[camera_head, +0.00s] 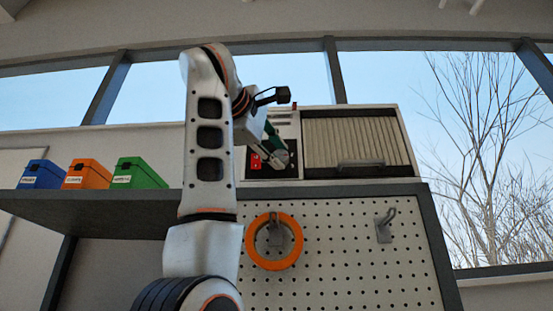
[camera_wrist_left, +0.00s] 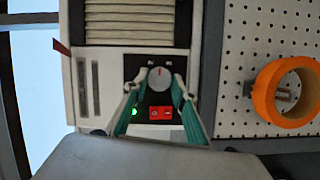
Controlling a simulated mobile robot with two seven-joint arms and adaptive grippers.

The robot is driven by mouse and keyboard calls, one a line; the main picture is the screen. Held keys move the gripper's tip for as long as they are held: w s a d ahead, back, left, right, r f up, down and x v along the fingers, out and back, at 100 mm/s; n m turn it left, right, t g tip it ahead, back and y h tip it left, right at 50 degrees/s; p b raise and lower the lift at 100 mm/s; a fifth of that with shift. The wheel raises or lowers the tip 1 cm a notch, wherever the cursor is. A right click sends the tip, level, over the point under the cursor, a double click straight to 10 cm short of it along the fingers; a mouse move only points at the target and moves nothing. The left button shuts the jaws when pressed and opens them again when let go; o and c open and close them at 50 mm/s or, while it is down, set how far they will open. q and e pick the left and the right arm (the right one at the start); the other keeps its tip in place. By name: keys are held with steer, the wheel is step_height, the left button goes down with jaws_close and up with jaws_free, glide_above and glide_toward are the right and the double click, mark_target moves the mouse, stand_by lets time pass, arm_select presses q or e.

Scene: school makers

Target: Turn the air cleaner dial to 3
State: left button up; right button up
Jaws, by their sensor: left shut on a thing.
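The air cleaner (camera_head: 294,124) is a pale box with a ribbed filter front, standing on top of the pegboard cabinet. Its dial (camera_wrist_left: 160,78) is a round grey knob with a red pointer mark, on a black panel. In the left wrist view the mark points up in the picture; the numbers around it are too small to read. My left gripper (camera_wrist_left: 160,84) has its two fingers on either side of the dial, shut on it. In the head view the left gripper (camera_head: 280,158) is at the panel and hides part of it. My right gripper is not in view.
A red switch (camera_wrist_left: 161,113) and a lit green lamp (camera_wrist_left: 134,112) sit beside the dial. Orange tape (camera_head: 273,241) hangs on the pegboard (camera_head: 340,250) below. Blue (camera_head: 45,174), orange (camera_head: 88,174) and green (camera_head: 137,173) boxes stand on the shelf at left.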

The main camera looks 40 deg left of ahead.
arm_select(q)
steer(key=m+g, duration=0.2)
steer(key=m, duration=0.3)
steer(key=shift+d+r+p, duration=0.1)
steer(key=shift+r+p, duration=0.05)
steer(key=shift+p, duration=0.2)
steer(key=shift+w+g+y, duration=0.1)
steer(key=shift+g+y, duration=0.2)
steer(key=shift+y, duration=0.1)
steer(key=o, duration=1.1)
steer(key=shift+s+r, duration=0.1)
steer(key=shift+s, duration=0.1)
steer(key=shift+v, duration=0.8)
steer(key=v, duration=1)
